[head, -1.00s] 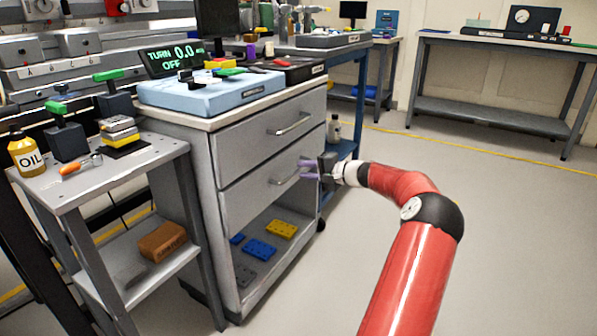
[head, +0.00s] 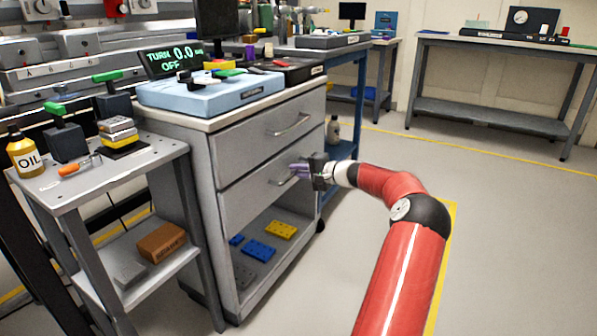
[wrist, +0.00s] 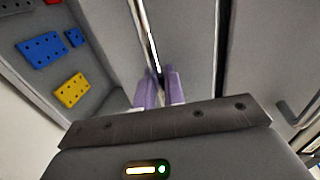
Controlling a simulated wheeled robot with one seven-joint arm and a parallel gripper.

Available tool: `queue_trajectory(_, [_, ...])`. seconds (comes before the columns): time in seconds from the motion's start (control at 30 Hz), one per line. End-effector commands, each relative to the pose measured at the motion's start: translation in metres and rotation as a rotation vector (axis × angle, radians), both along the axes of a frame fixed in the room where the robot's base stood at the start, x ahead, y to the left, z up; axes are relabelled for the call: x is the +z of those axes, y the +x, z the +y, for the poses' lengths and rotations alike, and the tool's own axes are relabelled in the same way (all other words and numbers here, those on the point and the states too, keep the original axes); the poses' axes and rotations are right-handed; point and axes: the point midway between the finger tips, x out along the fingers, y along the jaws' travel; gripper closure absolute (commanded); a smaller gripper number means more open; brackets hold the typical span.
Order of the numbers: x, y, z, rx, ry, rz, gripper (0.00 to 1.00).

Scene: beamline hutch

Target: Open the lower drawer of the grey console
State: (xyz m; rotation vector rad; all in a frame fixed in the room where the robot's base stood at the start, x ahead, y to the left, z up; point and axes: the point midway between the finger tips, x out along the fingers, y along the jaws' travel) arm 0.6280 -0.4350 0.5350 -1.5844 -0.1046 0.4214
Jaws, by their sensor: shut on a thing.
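The grey console (head: 178,142) has two drawers above an open shelf. The lower drawer (head: 240,196) looks closed, its front in line with the upper drawer (head: 250,143). Its bar handle (head: 278,182) is partly hidden by my gripper (head: 297,170). My gripper's purple fingers are shut on the lower drawer's handle. In the wrist view the fingers (wrist: 159,88) close on the bright handle bar (wrist: 147,35), in front of the drawer face.
The open shelf holds blue and yellow plates (head: 281,230). A small side table (head: 70,192) with an oil bottle (head: 24,152) stands left of the console. The floor (head: 510,230) in front and to the right is clear.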

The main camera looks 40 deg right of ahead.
Motion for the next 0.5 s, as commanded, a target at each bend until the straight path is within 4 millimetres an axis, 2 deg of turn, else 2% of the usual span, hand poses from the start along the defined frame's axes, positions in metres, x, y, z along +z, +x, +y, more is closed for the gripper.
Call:
queue_trajectory(0.17, [-0.001,-0.006,-0.002,0.0,0.0,0.001,1.0])
queue_trajectory(0.27, [-0.002,-0.016,-0.006,-0.002,-0.002,0.001,1.0])
queue_trajectory(0.5, [-0.003,-0.062,-0.022,-0.003,-0.002,0.003,1.0])
